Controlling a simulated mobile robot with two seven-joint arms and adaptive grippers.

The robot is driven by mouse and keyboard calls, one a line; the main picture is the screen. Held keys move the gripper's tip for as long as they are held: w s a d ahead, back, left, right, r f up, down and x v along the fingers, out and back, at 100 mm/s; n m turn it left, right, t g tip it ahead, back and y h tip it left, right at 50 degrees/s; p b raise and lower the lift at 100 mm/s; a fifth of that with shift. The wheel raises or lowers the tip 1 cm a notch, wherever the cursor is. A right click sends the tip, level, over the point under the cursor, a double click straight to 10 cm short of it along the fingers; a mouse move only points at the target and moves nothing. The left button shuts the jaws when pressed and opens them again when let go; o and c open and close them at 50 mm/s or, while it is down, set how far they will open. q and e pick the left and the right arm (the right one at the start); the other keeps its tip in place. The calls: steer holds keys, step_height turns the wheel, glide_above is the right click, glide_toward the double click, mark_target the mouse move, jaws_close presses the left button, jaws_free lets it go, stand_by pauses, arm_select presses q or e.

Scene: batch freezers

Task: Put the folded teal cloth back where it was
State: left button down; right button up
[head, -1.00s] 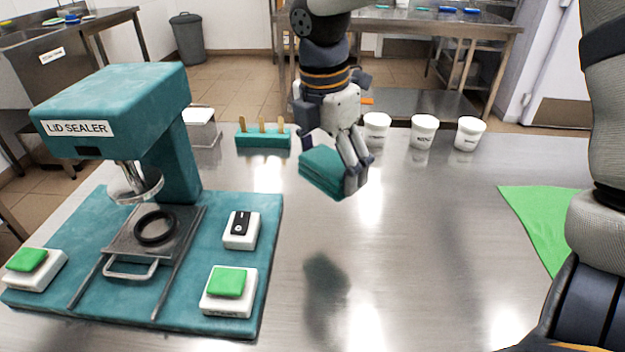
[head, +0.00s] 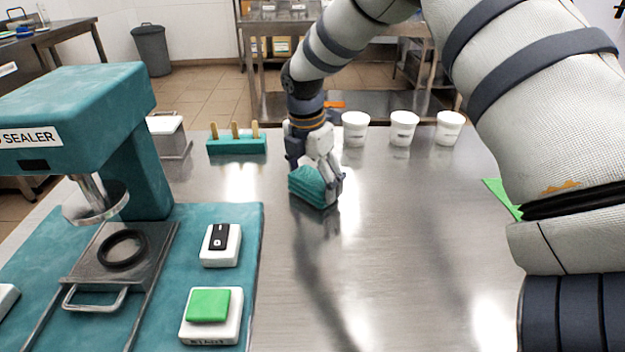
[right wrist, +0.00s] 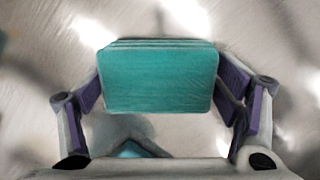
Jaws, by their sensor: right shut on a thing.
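The folded teal cloth (head: 308,187) is between the fingers of my right gripper (head: 325,188) over the middle of the steel table. In the right wrist view the cloth (right wrist: 158,78) fills the space between both fingers, and the gripper is shut on it. In the head view the cloth is slightly tilted and low, close to the table top; I cannot tell whether it touches. My left gripper is not in view.
The teal lid sealer (head: 75,115) stands at the left. Behind are a teal stick holder (head: 237,146) and three white cups (head: 355,129). A green mat (head: 502,196) lies at the right, partly behind my arm. The table front of the cloth is clear.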

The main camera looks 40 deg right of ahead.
mark_target(308, 181)
steer(key=shift+f, duration=0.2)
steer(key=o, duration=1)
steer(key=shift+o, duration=0.2)
step_height(308, 181, up, 12)
steer(key=a, duration=0.1)
steer(key=shift+a+r+p, duration=0.15)
steer(key=shift+a+p, duration=0.1)
steer(key=shift+p, duration=0.2)
steer(key=shift+s, duration=0.1)
